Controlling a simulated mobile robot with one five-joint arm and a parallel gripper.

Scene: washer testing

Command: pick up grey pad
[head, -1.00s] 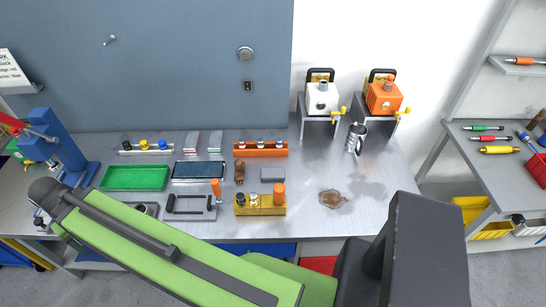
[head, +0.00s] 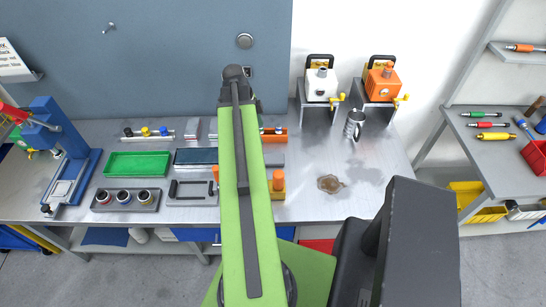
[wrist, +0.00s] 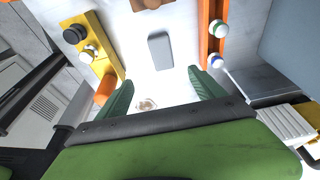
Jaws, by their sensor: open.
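The grey pad (wrist: 160,51) is a small flat rounded block lying on the steel bench. In the wrist view it lies ahead of my fingertips, roughly centred between them. In the head view my arm hides most of the gripper.
A yellow block with knobs (wrist: 88,42) stands left of the pad in the wrist view, and an orange rack (wrist: 204,35) with white-and-green pieces stands right. A brown object (wrist: 146,5) lies beyond.

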